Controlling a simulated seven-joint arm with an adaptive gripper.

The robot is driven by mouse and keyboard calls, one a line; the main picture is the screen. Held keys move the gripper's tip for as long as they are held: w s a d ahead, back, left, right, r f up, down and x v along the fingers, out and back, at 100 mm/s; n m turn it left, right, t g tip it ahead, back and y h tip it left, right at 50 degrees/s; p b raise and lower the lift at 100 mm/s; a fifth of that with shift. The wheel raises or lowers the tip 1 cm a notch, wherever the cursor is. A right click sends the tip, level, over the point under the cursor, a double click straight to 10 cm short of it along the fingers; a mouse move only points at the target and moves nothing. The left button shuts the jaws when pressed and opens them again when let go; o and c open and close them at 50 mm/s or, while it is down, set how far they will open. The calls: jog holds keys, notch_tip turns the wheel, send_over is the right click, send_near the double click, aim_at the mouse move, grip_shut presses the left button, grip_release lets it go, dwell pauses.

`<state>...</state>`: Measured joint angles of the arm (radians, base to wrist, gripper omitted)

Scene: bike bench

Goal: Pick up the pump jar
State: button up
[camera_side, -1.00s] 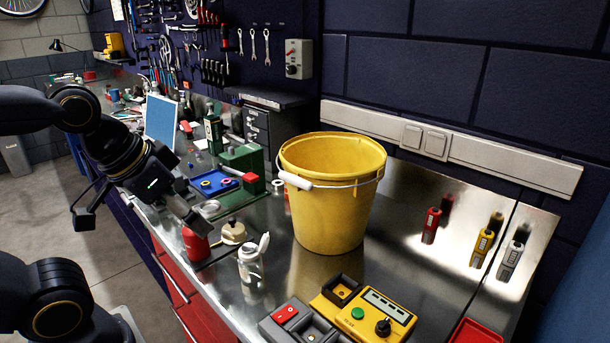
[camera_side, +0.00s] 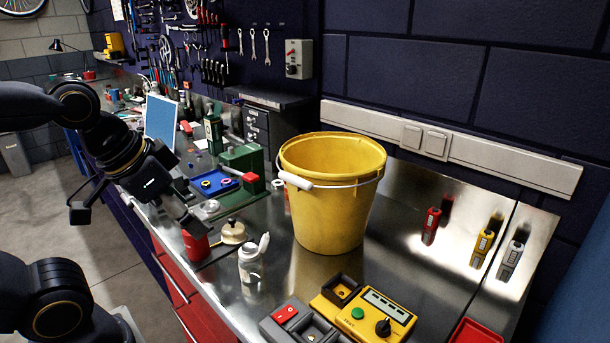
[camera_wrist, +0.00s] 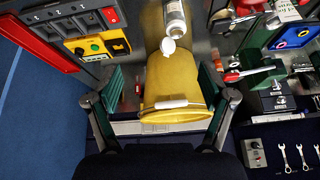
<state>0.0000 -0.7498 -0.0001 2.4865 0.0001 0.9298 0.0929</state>
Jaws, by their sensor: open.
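A squat cream jar with a dark-tipped top (camera_side: 233,233), which looks like the pump jar, stands upright near the bench's front edge. A red container (camera_side: 195,246) is just left of it. A white bottle with a flipped-open cap (camera_side: 250,265) stands to its right; the bottle also shows at the top of the wrist view (camera_wrist: 175,17). My gripper (camera_side: 137,216) is open above the front edge, left of the jar, with one finger close above the red container. In the wrist view my gripper (camera_wrist: 162,78) has its fingers wide apart with nothing between the pads.
A large yellow bucket (camera_side: 332,205) with a wire handle stands behind and right of the jar. A green machine (camera_side: 243,165) and blue tray (camera_side: 215,183) are behind it. A yellow control box (camera_side: 365,318) sits at the front right.

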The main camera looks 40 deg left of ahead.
jog(key=w+r+m+g, duration=0.2)
jog(key=w+r+m, duration=0.1)
jog(key=w+m, duration=0.15)
jog(key=g, duration=0.3)
send_over(249, 247)
notch_tip(249, 247, down, 5)
notch_tip(249, 247, down, 11)
jog(key=shift+w+f, duration=0.1)
jog(key=shift+f, duration=3.15)
jog(key=shift+c, duration=0.4)
jog(key=c, duration=1.3)
